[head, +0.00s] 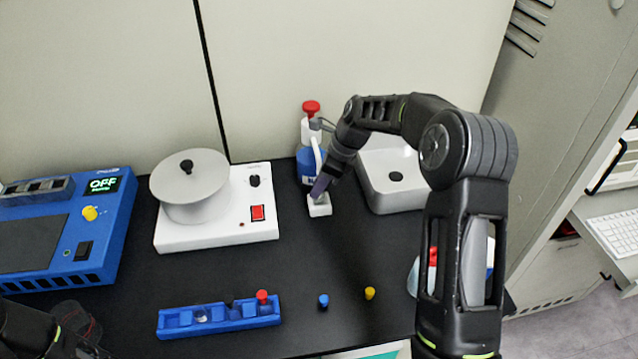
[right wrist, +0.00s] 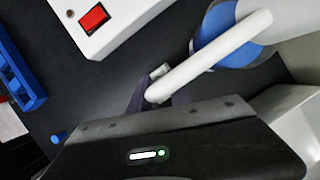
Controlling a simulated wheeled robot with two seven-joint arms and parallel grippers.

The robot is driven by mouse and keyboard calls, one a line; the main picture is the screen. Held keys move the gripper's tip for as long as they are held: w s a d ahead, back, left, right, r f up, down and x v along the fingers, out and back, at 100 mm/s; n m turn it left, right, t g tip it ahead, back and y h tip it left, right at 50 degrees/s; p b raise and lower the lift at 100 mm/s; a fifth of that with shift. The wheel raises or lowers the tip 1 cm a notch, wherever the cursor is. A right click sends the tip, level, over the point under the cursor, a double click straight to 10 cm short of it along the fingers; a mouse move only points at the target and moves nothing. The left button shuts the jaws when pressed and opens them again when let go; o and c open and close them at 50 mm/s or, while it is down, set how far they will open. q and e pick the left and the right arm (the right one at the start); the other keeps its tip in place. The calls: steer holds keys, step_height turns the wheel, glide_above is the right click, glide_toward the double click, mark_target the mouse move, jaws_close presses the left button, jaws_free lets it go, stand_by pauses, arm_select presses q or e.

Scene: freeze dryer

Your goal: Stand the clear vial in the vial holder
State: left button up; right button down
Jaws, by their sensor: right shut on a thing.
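The blue vial holder (head: 222,318) lies on the front of the black bench. A red-capped vial (head: 262,297) stands at its right end. A pale patch shows in its left part; I cannot tell what it is. The holder's edge also shows in the right wrist view (right wrist: 18,75). My left gripper is not clearly visible; only dark arm parts show at lower left.
The wash bottle (head: 306,165) stands close behind the right gripper, its white tube (right wrist: 215,55) crossing near the fingers. A blue cap (head: 323,301) and yellow cap (head: 369,293) lie in front.

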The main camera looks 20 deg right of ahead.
steer(key=shift+f, duration=0.8)
steer(key=shift+f, duration=0.15)
steer(key=c, duration=1.2)
jaws_free()
steer(key=v, duration=1.2)
steer(key=shift+b, duration=0.45)
steer(key=shift+d, duration=0.1)
